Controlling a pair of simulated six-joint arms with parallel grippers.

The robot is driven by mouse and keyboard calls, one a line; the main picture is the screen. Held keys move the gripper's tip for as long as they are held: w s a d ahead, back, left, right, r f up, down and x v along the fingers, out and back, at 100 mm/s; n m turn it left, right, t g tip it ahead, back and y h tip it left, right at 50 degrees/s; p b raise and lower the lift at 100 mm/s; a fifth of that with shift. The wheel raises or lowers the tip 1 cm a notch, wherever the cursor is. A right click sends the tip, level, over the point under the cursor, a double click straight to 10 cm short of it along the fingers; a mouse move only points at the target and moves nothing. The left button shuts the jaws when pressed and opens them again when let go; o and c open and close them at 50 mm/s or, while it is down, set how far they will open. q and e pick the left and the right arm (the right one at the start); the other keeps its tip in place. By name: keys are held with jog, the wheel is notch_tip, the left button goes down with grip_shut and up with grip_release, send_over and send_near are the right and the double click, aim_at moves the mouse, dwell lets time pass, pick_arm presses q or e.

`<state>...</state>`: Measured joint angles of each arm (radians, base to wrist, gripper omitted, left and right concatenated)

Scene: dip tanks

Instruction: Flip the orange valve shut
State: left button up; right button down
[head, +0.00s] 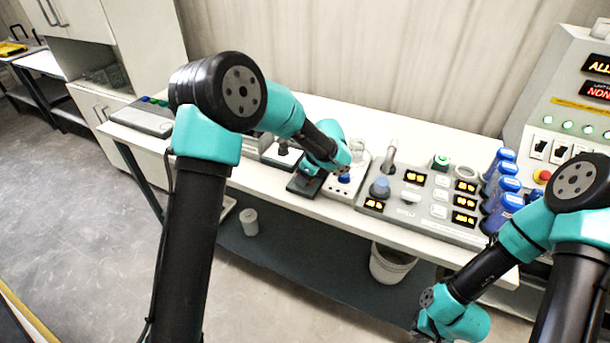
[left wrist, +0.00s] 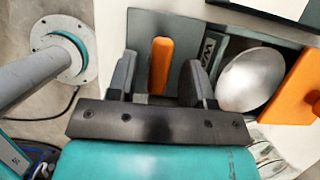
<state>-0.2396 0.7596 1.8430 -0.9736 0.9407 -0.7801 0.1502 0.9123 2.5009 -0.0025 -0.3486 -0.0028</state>
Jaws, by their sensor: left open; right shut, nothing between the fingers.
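The orange valve handle (left wrist: 160,66) stands on a dark plate (left wrist: 202,23) in the left wrist view. My left gripper (left wrist: 157,76) is open, with one finger on each side of the handle and a gap on both sides. In the head view my left gripper (head: 309,172) is low over the dark plate (head: 298,188) on the bench; the handle is mostly hidden there by my wrist. My right gripper (head: 421,321) is shut and empty, low at the bench's front right, in front of the bench.
A silver dome (left wrist: 252,80) and another orange part (left wrist: 302,88) lie right of the handle in the left wrist view. A control panel (head: 405,211) with lit displays and blue-capped bottles (head: 503,190) stand to the right. A white bucket (head: 391,264) sits below the bench.

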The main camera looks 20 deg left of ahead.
pick_arm(q)
jog(key=v, duration=1.7)
jog(key=shift+r, duration=0.1)
jog(key=s+a+f+n+h, duration=0.2)
jog(key=s+f+n, duration=0.5)
jog(key=f, duration=0.6)
jog(key=s+a+f+n+h, duration=0.3)
jog(key=s+f+n, duration=0.4)
jog(key=s+f, duration=0.5)
jog(key=s+a+f+n+h, duration=0.3)
jog(key=s+a+f+n, duration=0.2)
jog(key=f, duration=0.9)
jog(key=s+n, duration=0.3)
jog(key=s, duration=0.1)
jog(key=shift+s, duration=0.3)
